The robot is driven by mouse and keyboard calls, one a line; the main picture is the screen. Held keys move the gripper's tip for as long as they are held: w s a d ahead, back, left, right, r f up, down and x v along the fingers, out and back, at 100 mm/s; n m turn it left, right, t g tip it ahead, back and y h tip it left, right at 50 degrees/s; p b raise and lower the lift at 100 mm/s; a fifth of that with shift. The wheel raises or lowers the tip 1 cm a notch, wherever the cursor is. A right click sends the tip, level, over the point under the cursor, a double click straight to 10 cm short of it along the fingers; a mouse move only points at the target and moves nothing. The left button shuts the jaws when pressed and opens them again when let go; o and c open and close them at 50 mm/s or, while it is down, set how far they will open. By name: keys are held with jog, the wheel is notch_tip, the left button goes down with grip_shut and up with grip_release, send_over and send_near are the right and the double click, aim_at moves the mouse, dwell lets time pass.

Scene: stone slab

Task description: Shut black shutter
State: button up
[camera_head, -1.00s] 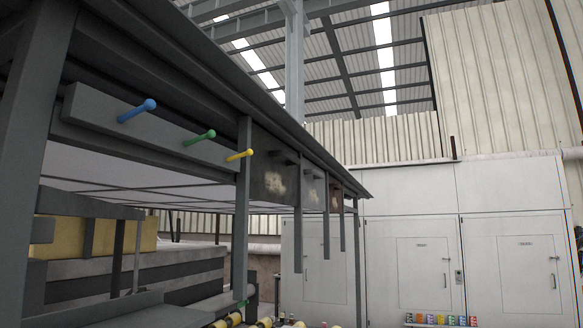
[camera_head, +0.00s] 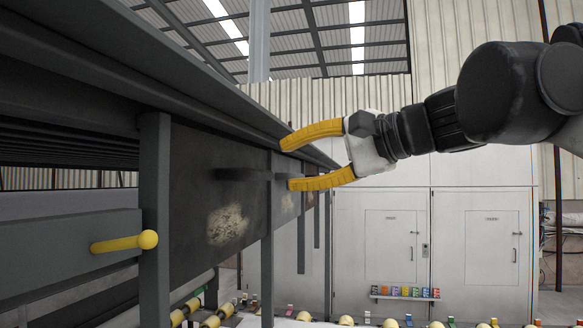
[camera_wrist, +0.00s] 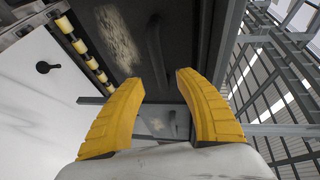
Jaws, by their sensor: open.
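The black shutter (camera_head: 205,240) is a dark panel with a pale worn patch, hanging in the frame of the long grey structure in the head view. A dark bar handle (camera_head: 242,174) sticks out from its face. In the wrist view the shutter (camera_wrist: 95,15) fills the upper middle, with its dark handle (camera_wrist: 154,48) just beyond the fingertips. My gripper (camera_head: 288,165) has two yellow fingers, spread apart and empty. It points left at the handle's height, near the handle's outer end. Whether a finger touches the handle cannot be told.
More panels hang farther along the structure. Several yellow rollers (camera_head: 210,321) lie below. White cabinets (camera_head: 385,240) stand at the back.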

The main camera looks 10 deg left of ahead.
aim_at(263, 173)
jog(key=p+x, duration=0.1)
jog(key=x, duration=0.6)
jog(key=shift+w, duration=0.25)
jog(key=shift+w+a+f, duration=0.15)
jog(key=shift+a, duration=0.45)
jog(key=shift+w+a+f, duration=0.1)
jog(key=shift+w+a, duration=0.05)
jog(key=shift+w, duration=0.05)
jog(key=shift+c, duration=0.5)
grip_shut()
